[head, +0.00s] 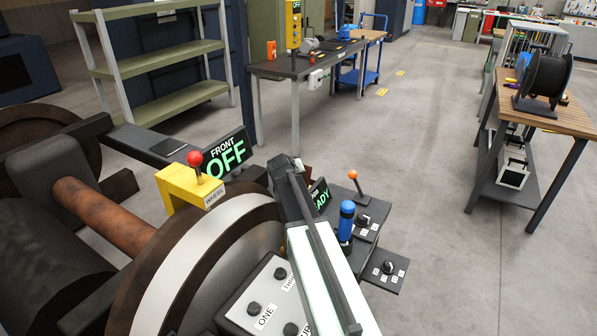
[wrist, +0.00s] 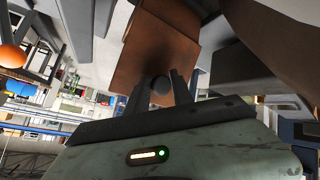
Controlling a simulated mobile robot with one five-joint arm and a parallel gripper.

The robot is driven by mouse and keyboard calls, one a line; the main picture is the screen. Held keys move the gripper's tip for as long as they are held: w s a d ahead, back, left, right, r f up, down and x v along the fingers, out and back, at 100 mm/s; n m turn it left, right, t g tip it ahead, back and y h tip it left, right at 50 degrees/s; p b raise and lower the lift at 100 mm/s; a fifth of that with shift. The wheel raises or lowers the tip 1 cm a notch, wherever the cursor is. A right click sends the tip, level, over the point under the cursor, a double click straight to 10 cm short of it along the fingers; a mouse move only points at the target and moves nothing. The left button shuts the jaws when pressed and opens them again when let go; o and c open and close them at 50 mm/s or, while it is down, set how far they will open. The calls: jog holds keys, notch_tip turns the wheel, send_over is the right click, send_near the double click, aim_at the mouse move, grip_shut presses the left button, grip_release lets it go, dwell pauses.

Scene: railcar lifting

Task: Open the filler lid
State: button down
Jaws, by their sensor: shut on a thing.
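In the wrist view, a rust-brown plate (wrist: 160,38), which looks like the filler lid, lies in front of my gripper (wrist: 160,80). A round dark knob (wrist: 161,85) sits between my two fingers against the brown plate, and the fingers are shut on it. The plate looks tilted, but how far it is open I cannot tell. In the head view, my arm crosses the lower middle and hides most of the place where the gripper works. A small brown patch (head: 306,171) shows just behind the arm's far end.
A railcar wheel (head: 150,285) stands at lower left, with a yellow bracket and red-knobbed lever (head: 196,160) above it. An "OFF" sign (head: 228,153) is close left of my arm. An orange-knobbed lever (head: 354,177) and a blue cylinder (head: 346,222) are close right.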

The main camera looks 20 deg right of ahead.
jog(key=shift+a+f, duration=0.2)
jog(key=shift+a, duration=0.35)
